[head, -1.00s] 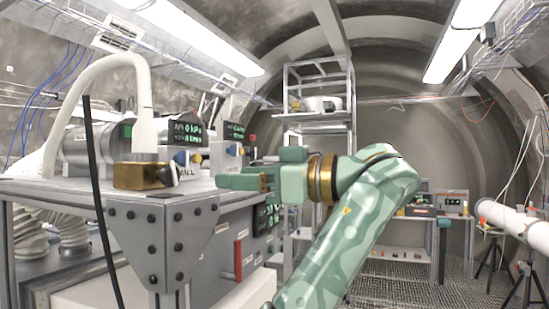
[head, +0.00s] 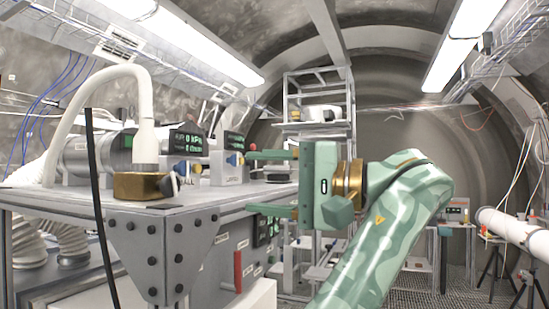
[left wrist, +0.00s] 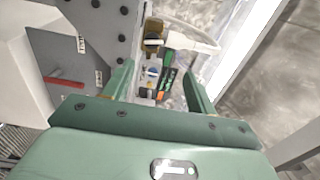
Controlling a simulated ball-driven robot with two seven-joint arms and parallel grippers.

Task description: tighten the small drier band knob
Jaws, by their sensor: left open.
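A brass band (head: 140,186) sits around the foot of a white hose on the steel bench, at the left of the head view. A small dark knob (head: 169,186) is on its right side. The band also shows near the top middle of the left wrist view (left wrist: 153,37), seen between the fingers. My left gripper (head: 262,182) is open and empty, to the right of the band and clearly apart from it. Its two fingers point left, one above the other. My right gripper is not in view.
A red handle (head: 238,270) is on the bench's side panel.

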